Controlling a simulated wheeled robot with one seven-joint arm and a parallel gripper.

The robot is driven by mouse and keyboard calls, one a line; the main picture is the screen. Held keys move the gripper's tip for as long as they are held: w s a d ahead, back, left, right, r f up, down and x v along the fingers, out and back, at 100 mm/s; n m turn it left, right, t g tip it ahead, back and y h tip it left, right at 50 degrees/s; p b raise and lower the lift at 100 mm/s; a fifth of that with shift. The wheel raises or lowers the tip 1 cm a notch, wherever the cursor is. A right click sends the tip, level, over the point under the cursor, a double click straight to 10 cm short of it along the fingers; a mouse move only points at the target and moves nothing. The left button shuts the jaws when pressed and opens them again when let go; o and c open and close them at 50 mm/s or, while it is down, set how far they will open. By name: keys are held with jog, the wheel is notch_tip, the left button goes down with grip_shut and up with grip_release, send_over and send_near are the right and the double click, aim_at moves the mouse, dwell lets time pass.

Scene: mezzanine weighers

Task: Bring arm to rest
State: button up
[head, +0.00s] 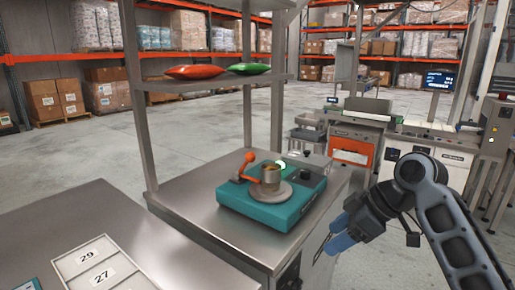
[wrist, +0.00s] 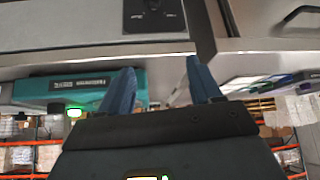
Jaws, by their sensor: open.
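My arm reaches in from the lower right of the head view, with its elbow raised. My gripper (head: 328,250) hangs beside the right edge of the steel bench (head: 180,205), apart from it. In the wrist view my gripper (wrist: 160,75) shows two blue fingers spread apart with nothing between them. The wrist view is turned over, with the shelves at the bottom. A teal weigher (head: 265,212) with an orange-knobbed lever (head: 249,158) and a small metal cup (head: 270,175) on its round plate stands on the bench. The teal weigher also shows in the wrist view (wrist: 60,87).
A shelf (head: 205,83) above the bench holds a red bag (head: 195,72) and a green bag (head: 248,69). A numbered tray (head: 88,268) lies on the near left table (head: 60,225). Other weighing machines (head: 352,148) stand behind my arm. Open floor (head: 75,150) lies at the back left.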

jog(key=s+a+f+m+t+y, duration=0.1)
jog(key=s+a+f+m+t, duration=0.4)
jog(key=a+f, duration=0.4)
jog(key=s+d+f+m+t+h, duration=0.1)
jog(key=s+f+m, duration=0.25)
jog(key=s, duration=0.45)
jog(key=s+d+f+m+t+h, duration=0.1)
jog(key=s+f+m+t, duration=0.15)
jog(key=s+f, duration=0.35)
jog(key=s+d+r+m+t+h, duration=0.1)
jog(key=s+d+r+m+h, duration=0.2)
jog(key=s, duration=0.9)
jog(key=s+d+r+t+h, duration=0.15)
jog(key=s+d+r, duration=0.35)
jog(key=s, duration=0.7)
jog(key=s+d+r, duration=0.3)
jog(key=s+r, duration=0.3)
jog(key=shift+r+n+t+h, duration=0.35)
jog(key=shift+n+t+h, duration=0.05)
jog(key=shift+h, duration=0.05)
jog(key=shift+w, duration=0.1)
jog(key=shift+c, duration=0.4)
